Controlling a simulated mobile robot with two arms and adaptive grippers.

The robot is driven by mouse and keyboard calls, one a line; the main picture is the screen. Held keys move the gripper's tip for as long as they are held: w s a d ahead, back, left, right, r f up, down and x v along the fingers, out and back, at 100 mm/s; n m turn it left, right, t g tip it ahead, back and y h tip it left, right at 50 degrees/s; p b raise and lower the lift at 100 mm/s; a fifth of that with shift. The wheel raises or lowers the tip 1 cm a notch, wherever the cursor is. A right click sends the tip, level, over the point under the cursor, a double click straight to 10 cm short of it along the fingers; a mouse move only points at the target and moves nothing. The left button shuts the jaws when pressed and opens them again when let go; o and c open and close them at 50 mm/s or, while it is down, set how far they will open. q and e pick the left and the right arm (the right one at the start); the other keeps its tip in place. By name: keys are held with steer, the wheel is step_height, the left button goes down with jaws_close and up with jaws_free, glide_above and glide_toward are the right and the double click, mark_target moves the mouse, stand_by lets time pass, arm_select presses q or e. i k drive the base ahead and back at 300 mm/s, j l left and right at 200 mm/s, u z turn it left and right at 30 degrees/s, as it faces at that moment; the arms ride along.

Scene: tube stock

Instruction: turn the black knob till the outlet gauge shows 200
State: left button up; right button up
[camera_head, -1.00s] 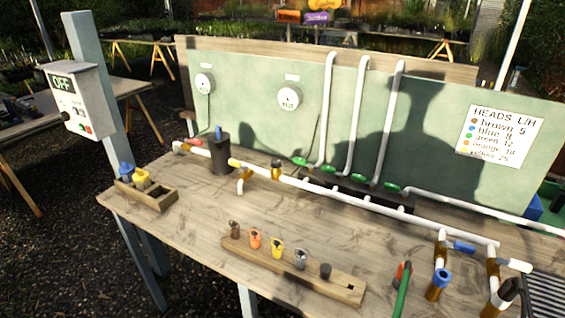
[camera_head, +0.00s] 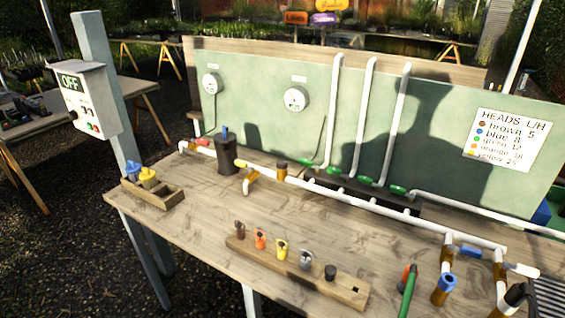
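Two round white gauges are on the green back panel, a left gauge (camera_head: 212,84) and a right gauge (camera_head: 296,98). Their labels and readings are too small to read, so I cannot tell which is the outlet gauge. A black housing (camera_head: 228,155) with a blue lever on top stands in the white pipe line below them. Small dark knob-like parts show on the grey control box (camera_head: 88,98) marked OFF and on a fitting (camera_head: 516,294) at the lower right. I cannot tell which part is the black knob. Neither gripper is in view.
A wooden rack (camera_head: 350,292) of coloured heads lies on the bench front. A wooden tray (camera_head: 172,197) with blue and yellow pieces sits at the left edge. White pipes, green-handled valves (camera_head: 397,190) and upright fittings fill the back and right. The middle of the bench (camera_head: 235,212) is fairly clear.

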mark_target(281, 164)
steer(key=i+j+z, duration=0.3)
steer(key=j, duration=0.15)
steer(key=j+z, duration=0.3)
steer(key=j, duration=0.15)
steer(key=j+z, duration=0.35)
steer(key=j, duration=0.2)
steer(key=i, duration=0.05)
